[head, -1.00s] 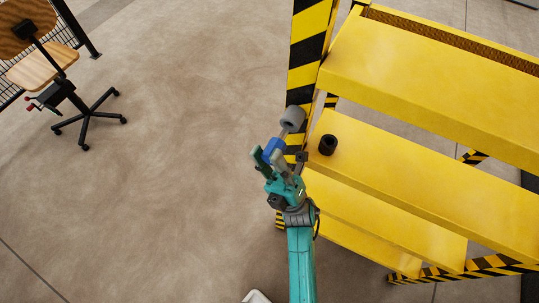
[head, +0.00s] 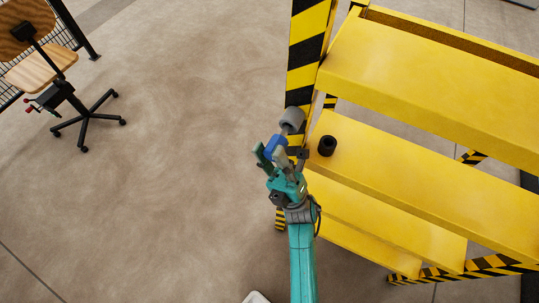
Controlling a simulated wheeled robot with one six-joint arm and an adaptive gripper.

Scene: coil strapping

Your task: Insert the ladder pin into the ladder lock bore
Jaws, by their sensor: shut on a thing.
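My gripper (head: 269,157) is shut on a blue piece (head: 275,148), which I take to be the grip of the ladder pin. It is left of the striped rail of the yellow ladder. A grey cylinder (head: 292,119) sits just beyond the blue piece, against the rail in the picture; it looks like the ladder lock. The blue piece points toward it, and little of the shaft shows between them. The mouth of the bore is hidden, and I cannot tell how deep the pin is or whether it is exactly in line.
Yellow ladder steps (head: 430,80) fill the right side. A black hollow cylinder (head: 327,146) stands on one step close to my gripper. The striped rail (head: 306,60) rises beside it. A wooden-seated chair (head: 45,68) is far left. The floor between is clear.

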